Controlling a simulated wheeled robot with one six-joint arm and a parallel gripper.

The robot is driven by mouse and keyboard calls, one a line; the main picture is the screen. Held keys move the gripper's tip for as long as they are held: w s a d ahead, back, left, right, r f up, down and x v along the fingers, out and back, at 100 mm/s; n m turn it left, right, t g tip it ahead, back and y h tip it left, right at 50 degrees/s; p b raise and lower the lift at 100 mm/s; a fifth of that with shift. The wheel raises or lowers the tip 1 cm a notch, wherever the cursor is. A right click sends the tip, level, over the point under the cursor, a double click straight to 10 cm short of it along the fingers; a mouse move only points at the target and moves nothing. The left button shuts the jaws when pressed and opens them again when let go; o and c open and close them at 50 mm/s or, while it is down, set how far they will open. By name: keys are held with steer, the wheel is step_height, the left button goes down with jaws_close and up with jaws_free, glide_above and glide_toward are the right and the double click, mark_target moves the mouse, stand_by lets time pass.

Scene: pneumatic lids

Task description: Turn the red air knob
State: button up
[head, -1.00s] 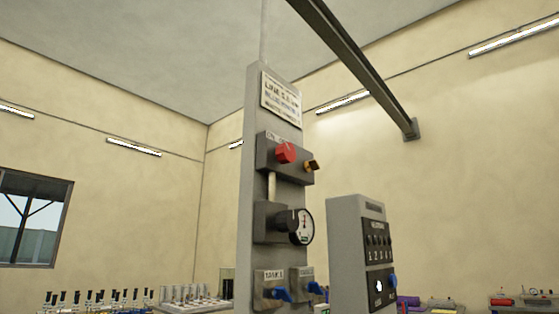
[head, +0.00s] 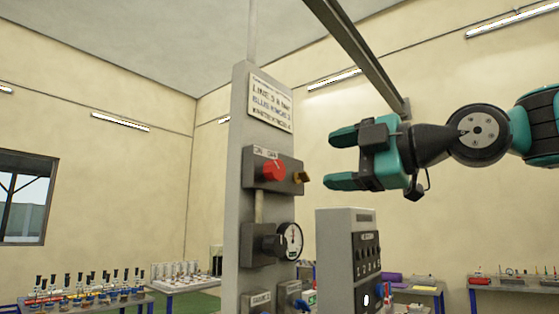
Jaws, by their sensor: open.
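The red air knob (head: 273,169) sits on a dark grey box (head: 254,181) on the upright grey panel (head: 243,100). A small yellow-brown knob (head: 302,179) sticks out at the right end of the same box. My gripper (head: 342,159) is to the right of the red knob in the head view, at about its height. Its teal fingers point left, one above the other. They are open with nothing between them, and apart from the knob. How far my gripper is from the panel in depth, I cannot tell.
Below the knob are a round gauge (head: 290,242) and lower valve boxes. A grey cabinet with switches (head: 347,250) stands to the right, below my gripper. Tables with bottles (head: 85,290) and racks stand at the back left. Open air lies between my gripper and the panel.

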mark_target(280, 171)
steer(key=p+x, duration=0.5)
steer(key=x, duration=0.5)
steer(key=shift+w+a+r, duration=0.15)
steer(key=shift+w+a, duration=0.55)
steer(key=shift+a, duration=0.15)
steer(key=c, duration=0.9)
